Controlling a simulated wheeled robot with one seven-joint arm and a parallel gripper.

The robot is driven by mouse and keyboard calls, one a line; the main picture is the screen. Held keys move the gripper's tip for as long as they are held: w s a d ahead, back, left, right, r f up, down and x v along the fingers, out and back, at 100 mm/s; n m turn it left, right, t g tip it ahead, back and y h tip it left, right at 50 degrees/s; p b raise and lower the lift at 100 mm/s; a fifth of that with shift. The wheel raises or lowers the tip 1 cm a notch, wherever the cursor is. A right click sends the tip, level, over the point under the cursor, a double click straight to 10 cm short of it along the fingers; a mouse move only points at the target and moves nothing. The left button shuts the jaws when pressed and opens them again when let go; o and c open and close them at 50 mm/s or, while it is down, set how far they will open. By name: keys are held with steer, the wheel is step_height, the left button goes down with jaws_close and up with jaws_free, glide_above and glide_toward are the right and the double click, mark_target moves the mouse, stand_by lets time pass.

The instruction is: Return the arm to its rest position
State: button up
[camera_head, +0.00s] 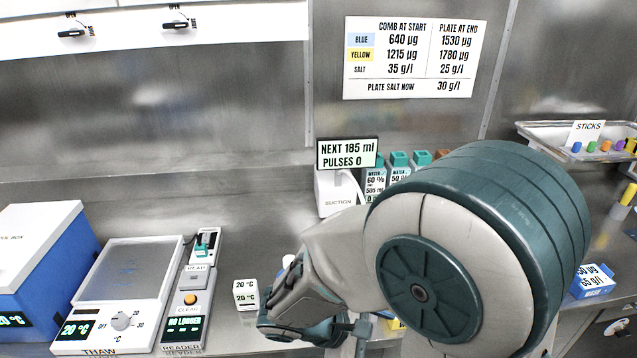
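My arm fills the centre and right of the head view, with its large grey and teal joint close to the camera. The arm folds left and down from there to my gripper (305,318), low over the bench near the bottom edge. The fingertips are not clear, so I cannot tell whether the gripper is open or shut, or whether it holds anything. The arm hides part of the bench behind it.
A thaw plate (130,285), a reader (190,300) and a blue box (45,260) stand at left. A small 20 °C block (246,295) sits close left of my gripper. A suction unit (335,190) and capped bottles (398,165) stand behind the arm. A sticks tray (545,130) is at right.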

steer(key=s+d+r+m+t+y, duration=0.1)
steer(key=s+d+r+m+y, duration=0.3)
steer(key=r+m+y, duration=0.4)
steer(key=m+y, duration=0.2)
steer(key=m, duration=0.3)
steer(key=shift+r, duration=0.15)
stand_by(0.3)
